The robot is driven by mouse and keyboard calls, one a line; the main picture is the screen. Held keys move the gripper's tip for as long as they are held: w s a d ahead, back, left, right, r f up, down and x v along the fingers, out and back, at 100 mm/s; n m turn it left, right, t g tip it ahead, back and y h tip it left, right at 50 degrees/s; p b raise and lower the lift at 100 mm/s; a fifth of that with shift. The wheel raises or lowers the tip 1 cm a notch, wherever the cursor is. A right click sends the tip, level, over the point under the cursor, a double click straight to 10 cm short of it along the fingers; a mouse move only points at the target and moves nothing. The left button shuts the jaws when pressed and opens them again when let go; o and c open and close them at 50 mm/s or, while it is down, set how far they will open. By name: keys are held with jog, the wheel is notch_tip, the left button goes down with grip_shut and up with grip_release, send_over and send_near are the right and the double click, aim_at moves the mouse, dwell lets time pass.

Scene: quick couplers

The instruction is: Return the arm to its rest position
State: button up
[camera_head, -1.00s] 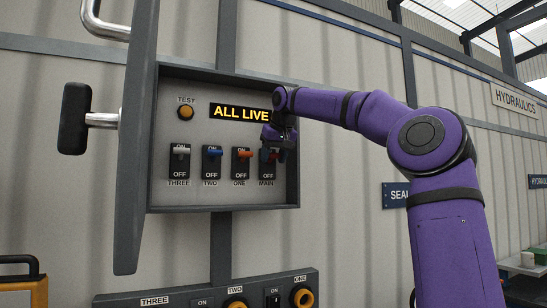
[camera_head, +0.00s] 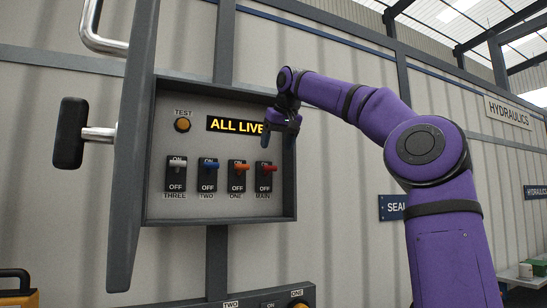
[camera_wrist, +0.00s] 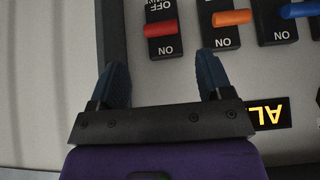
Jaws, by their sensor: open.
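My purple arm reaches in from the right in the head view. My gripper (camera_head: 279,139) is open and empty in front of the upper right corner of the grey switch panel (camera_head: 222,208). It also shows in the wrist view (camera_wrist: 158,85), its two blue fingers apart. The red MAIN switch (camera_head: 265,169) sits below the gripper, clear of the fingers; it shows in the wrist view (camera_wrist: 161,28). The display (camera_head: 226,125) reads ALL LIVE, its right end partly hidden by my gripper.
The panel door (camera_head: 130,160) stands open at the left with a black knob (camera_head: 70,133). White (camera_head: 177,166), blue (camera_head: 208,168) and orange (camera_head: 239,168) switches sit left of MAIN. A lower socket box (camera_head: 240,300) is partly cut off. Free room lies right of the panel.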

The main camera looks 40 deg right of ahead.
jog(key=shift+v, duration=0.9)
jog(key=shift+f, duration=0.1)
